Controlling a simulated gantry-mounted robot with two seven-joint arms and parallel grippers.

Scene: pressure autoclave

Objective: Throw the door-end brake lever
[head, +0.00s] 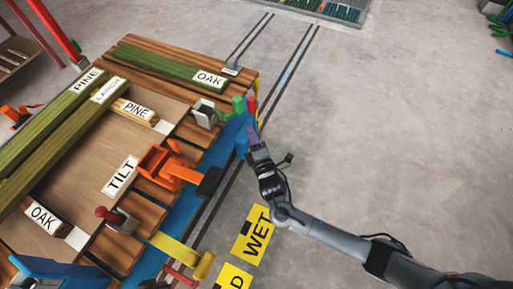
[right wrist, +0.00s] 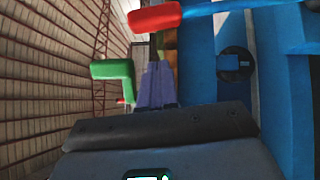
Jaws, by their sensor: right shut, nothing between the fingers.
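My right gripper (head: 252,134) is at the far right corner of the timber-loaded trolley, its purple fingers shut and empty. The closed fingertips also show in the right wrist view (right wrist: 156,78). Close by are a red-ended lever (head: 251,104) and a green handle (head: 238,104). In the right wrist view the red end (right wrist: 155,18) on a blue bar is above the fingers, and the green L-shaped handle (right wrist: 112,70) is to their left. No label marks either as the brake lever. Contact with the fingers cannot be told. My left gripper is not in view.
The trolley carries timber labelled OAK (head: 209,79), PINE and LARCH. An orange TILT lever (head: 180,173), a red-knobbed lever (head: 108,214) and a yellow lever (head: 180,252) line its near side. Yellow WET signs (head: 252,236) lie on the floor. Open floor extends right.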

